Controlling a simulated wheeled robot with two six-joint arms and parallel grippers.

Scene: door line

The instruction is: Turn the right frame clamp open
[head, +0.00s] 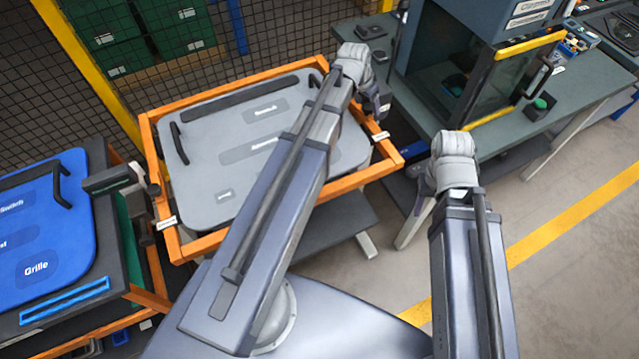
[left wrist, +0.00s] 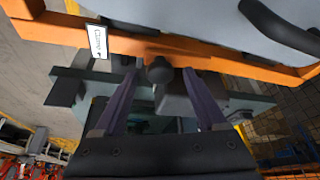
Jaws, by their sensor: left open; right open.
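The orange frame (head: 290,202) holds a grey door panel (head: 215,185). In the left wrist view, the dark round knob of the right frame clamp (left wrist: 160,71) sits at the edge of the orange rail (left wrist: 210,62), beside a white label. A grey part lies behind the knob; I cannot tell how the clamp is turned. My left gripper (head: 376,103) is at the frame's right side. Its fingers (left wrist: 158,100) are open, one on each side of the knob, with no clear contact. My right gripper (head: 418,200) is open, apart from the frame, partly hidden by its wrist.
A blue panel (head: 45,215) lies on a cart at left. A grey bench (head: 590,85) with a glazed machine (head: 490,75) stands at right. The floor by the yellow line (head: 570,225) is clear.

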